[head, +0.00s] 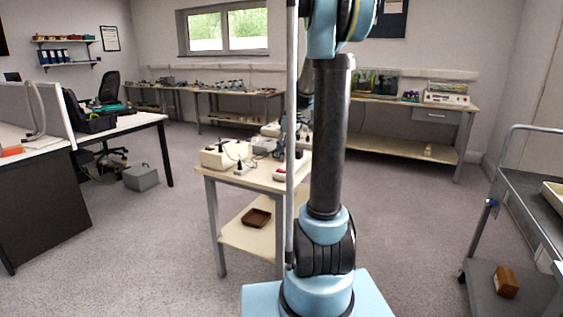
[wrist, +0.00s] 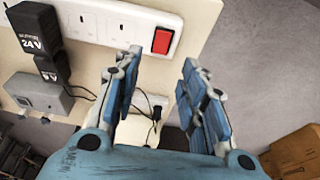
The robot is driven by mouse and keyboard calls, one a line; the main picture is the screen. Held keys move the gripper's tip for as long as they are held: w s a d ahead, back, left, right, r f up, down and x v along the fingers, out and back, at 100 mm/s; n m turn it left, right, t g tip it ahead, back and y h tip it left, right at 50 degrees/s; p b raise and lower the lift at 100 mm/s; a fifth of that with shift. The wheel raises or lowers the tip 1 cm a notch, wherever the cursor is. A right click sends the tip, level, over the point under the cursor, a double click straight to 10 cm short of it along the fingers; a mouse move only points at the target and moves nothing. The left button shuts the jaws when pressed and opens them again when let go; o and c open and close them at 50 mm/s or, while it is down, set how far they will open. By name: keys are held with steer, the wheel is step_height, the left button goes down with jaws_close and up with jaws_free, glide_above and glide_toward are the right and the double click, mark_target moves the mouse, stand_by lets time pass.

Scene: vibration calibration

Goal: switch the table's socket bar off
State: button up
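The white socket bar (wrist: 140,27) runs across the top of the wrist view on a cream surface. Its red rocker switch (wrist: 162,40) is at the bar's right end; I cannot tell its position. A black 24 V adapter (wrist: 33,28) is plugged in at the left. My gripper (wrist: 161,58) is open and empty, its two blue-padded fingers apart. The switch appears in the gap just beyond the fingertips, with no contact visible. In the head view, a small red and white part shows on the table (head: 205,178) near its front edge, and my arm hides much there.
A grey box (wrist: 38,93) with a cable lies left of the fingers. A brown box (wrist: 298,152) is at lower right in the wrist view. In the head view, a brown tray (head: 256,218) sits on the table's lower shelf, and a trolley (head: 525,200) stands right.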

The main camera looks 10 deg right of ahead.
steer(key=shift+v, duration=2.45)
steer(key=s+f+m, duration=0.3)
steer(key=s+f, duration=0.2)
steer(key=s, duration=0.6)
steer(key=s+a+f+m+h, duration=0.1)
steer(key=s+f+m, duration=0.3)
steer(key=s, duration=0.7)
steer(key=s+f+m+h, duration=0.1)
steer(key=s+f+m, duration=0.2)
steer(key=s+f, duration=0.3)
steer(key=s, duration=0.5)
steer(key=shift+s+a+f+m, duration=0.2)
steer(key=shift+s+a+m, duration=0.1)
steer(key=shift+s, duration=0.1)
